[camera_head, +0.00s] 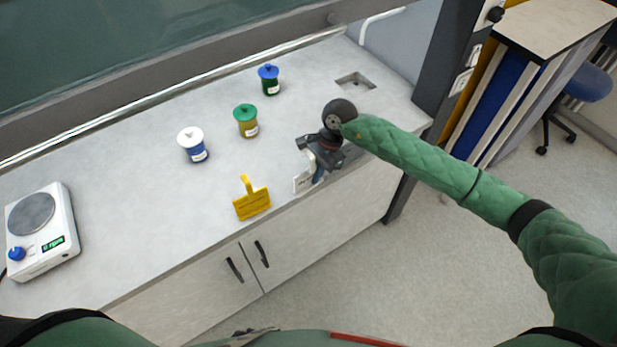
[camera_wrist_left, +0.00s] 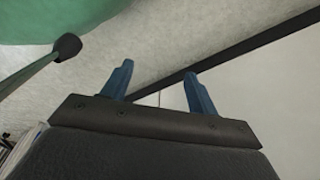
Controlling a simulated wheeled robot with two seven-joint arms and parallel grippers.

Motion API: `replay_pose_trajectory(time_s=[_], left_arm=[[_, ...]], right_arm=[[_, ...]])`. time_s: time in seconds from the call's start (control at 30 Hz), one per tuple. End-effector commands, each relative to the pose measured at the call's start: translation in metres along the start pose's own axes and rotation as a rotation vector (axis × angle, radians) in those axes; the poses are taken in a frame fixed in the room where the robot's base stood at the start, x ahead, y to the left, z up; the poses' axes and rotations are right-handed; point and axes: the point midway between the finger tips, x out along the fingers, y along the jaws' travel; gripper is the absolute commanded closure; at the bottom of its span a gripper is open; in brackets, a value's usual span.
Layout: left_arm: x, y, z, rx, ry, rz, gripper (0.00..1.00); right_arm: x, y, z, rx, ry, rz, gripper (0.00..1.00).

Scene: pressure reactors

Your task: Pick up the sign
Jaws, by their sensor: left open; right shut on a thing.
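A yellow sign (camera_head: 252,204) with an upright handle stands near the front edge of the bench. A small white sign-like piece (camera_head: 303,181) is to its right, at the bench's front edge. My right gripper (camera_head: 315,176) reaches down over that edge and is shut on the white piece; its fingers are partly hidden by the wrist. My left gripper (camera_wrist_left: 158,85) is open and empty in the left wrist view, with its two blue fingers apart.
A scale (camera_head: 42,232) is at far left. A small sink (camera_head: 355,81) is at the back right. The bench (camera_head: 130,215) is clear between scale and yellow sign.

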Motion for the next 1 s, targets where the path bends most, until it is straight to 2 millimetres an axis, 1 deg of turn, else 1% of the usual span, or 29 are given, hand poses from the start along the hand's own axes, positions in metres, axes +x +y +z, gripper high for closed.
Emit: replay_pose_trajectory(time_s=[0.37, 0.43, 0.57, 0.67, 0.7, 0.87, 1.0], left_arm=[[0.002, 0.001, 0.0, -0.001, -0.011, 0.001, 0.41], [-0.006, 0.006, -0.013, -0.003, -0.004, 0.007, 0.41], [-0.017, 0.012, -0.026, -0.01, -0.014, 0.013, 0.41], [-0.029, 0.017, -0.038, -0.015, -0.023, 0.019, 0.41], [-0.035, 0.019, -0.042, -0.018, -0.028, 0.022, 0.41], [-0.063, 0.026, -0.059, -0.027, -0.046, 0.034, 0.41], [-0.09, 0.031, -0.072, -0.033, -0.061, 0.045, 0.41]], right_arm=[[-0.004, -0.001, 0.001, 0.0, 0.001, -0.001, 1.0], [-0.009, -0.001, 0.003, -0.001, 0.001, -0.001, 1.0], [-0.02, -0.001, 0.008, -0.002, 0.002, -0.002, 1.0], [-0.032, -0.001, 0.013, -0.003, 0.002, -0.003, 1.0], [-0.037, 0.002, 0.013, -0.001, 0.003, -0.002, 1.0], [-0.056, 0.03, 0.009, 0.0, 0.002, -0.002, 1.0], [-0.073, 0.053, 0.005, 0.0, 0.003, -0.001, 1.0]])
